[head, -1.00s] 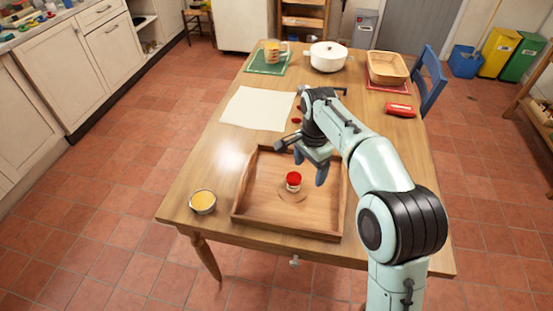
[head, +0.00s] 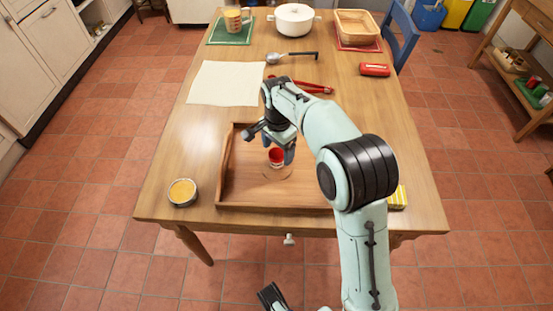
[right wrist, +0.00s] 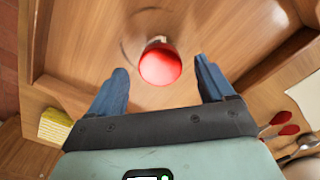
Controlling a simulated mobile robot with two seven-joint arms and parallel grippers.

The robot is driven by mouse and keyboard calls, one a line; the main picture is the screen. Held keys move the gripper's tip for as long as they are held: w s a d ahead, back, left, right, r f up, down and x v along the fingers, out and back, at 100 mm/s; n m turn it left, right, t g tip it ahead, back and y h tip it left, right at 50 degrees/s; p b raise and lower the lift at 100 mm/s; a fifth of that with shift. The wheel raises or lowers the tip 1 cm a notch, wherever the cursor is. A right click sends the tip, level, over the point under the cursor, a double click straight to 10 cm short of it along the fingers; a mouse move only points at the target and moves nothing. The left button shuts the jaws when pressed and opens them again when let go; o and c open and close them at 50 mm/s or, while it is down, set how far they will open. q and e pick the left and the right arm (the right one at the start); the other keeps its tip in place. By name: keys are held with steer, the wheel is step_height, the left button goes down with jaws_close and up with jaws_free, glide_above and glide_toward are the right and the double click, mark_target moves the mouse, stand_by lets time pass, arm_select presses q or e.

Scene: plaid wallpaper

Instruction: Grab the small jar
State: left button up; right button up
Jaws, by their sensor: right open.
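The small jar (head: 276,157) has a red lid and stands in the wooden tray (head: 225,170) at the near side of the table. My right gripper (head: 279,152) is over the tray, right at the jar. In the right wrist view its two blue fingers are spread wide, and the jar's red lid (right wrist: 160,65) shows in the gap between them, apart from both. In the head view the arm and a finger hide part of the jar. A dark part of my left gripper (head: 270,297) shows at the bottom edge, below the table; its jaws are unclear.
A small bowl with yellow contents (head: 182,192) stands left of the tray. A yellow striped thing (head: 398,196) is right of it. Beyond lie a cream sheet (head: 226,83), red-handled tongs (head: 312,87), a ladle (head: 290,57) and a red item (head: 375,70). The tray walls surround the jar.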

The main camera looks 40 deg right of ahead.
mark_target(277, 153)
step_height(277, 153, down, 4)
steer(key=shift+a+f+b, duration=0.15)
steer(key=shift+b, duration=0.4)
steer(key=c, duration=1.2)
steer(key=shift+c, duration=0.2)
